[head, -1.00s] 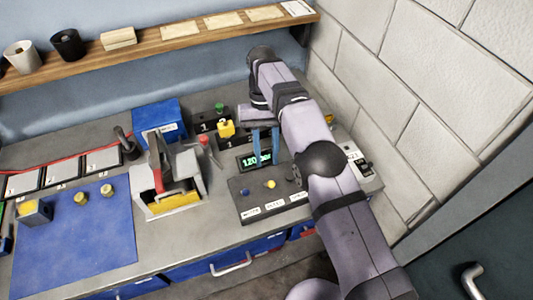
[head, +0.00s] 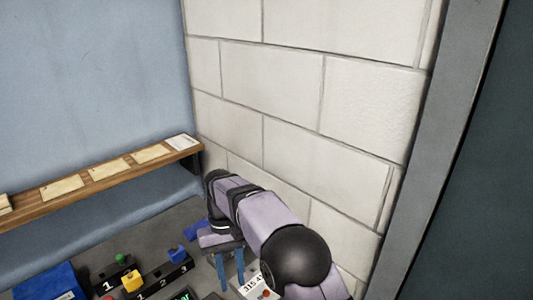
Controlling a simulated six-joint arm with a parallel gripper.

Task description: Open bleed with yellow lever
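A yellow lever or knob (head: 132,281) sits on a dark block marked with numbers (head: 160,276), at the lower left of the head view. A blue knob (head: 178,254) stands near the right end of that block. My gripper (head: 230,268) points down to the right of the block, apart from the yellow piece. Its two blue fingers are spread, with nothing visible between them. The fingertips are near the bottom of the picture, beside a pale labelled plate.
A green knob (head: 120,258) stands on another dark block behind the yellow piece. A blue piece (head: 197,230) lies near my wrist. A pale plate (head: 250,283) has a red button. A blue box (head: 48,283) is left; a wooden shelf (head: 95,181) and block wall (head: 300,100) bound the bench.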

